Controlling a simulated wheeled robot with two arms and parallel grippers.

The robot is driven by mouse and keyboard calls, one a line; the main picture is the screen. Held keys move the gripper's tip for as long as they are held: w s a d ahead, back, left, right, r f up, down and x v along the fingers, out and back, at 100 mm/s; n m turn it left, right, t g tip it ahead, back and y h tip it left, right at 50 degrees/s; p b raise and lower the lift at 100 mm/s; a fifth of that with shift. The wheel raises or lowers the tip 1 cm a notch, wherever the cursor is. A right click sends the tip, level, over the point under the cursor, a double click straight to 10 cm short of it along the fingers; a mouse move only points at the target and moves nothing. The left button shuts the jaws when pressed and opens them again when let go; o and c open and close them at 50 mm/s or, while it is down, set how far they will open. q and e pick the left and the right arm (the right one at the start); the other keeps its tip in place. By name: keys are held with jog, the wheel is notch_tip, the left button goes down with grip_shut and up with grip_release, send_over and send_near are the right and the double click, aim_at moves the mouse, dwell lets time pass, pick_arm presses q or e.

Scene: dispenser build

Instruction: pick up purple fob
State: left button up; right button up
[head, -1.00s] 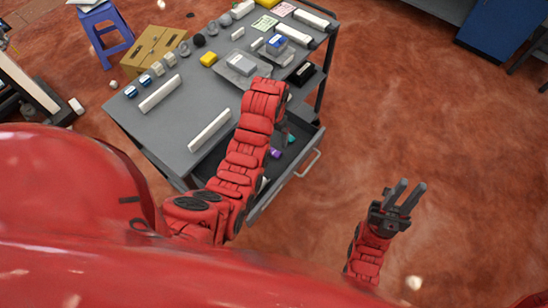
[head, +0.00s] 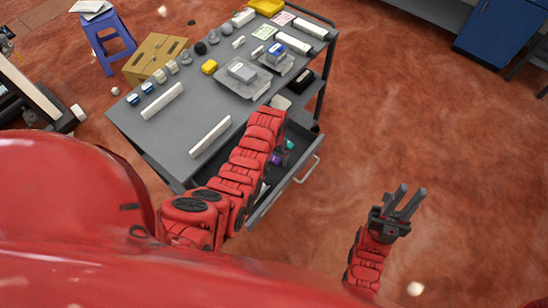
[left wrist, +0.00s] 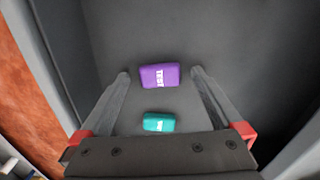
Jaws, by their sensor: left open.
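The purple fob (left wrist: 159,76), marked TEST, lies on the floor of the open grey drawer (left wrist: 150,32). In the head view the purple fob (head: 276,158) shows just right of my left arm. My left gripper (left wrist: 160,73) is open and empty, with one fingertip on each side of the fob in the left wrist view. I cannot tell how high the fingers are above the drawer floor. In the head view my left gripper is mostly hidden by its arm. My right gripper (head: 412,189) is open and empty above the red floor.
A teal fob (left wrist: 159,122) lies in the drawer close to the purple one, nearer the gripper's base. The drawer walls stand around them, and the drawer handle (head: 308,169) is on the outer side.

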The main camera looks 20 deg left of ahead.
pick_arm(q)
grip_shut()
dwell(0.5)
jog(key=shift+r, duration=0.1)
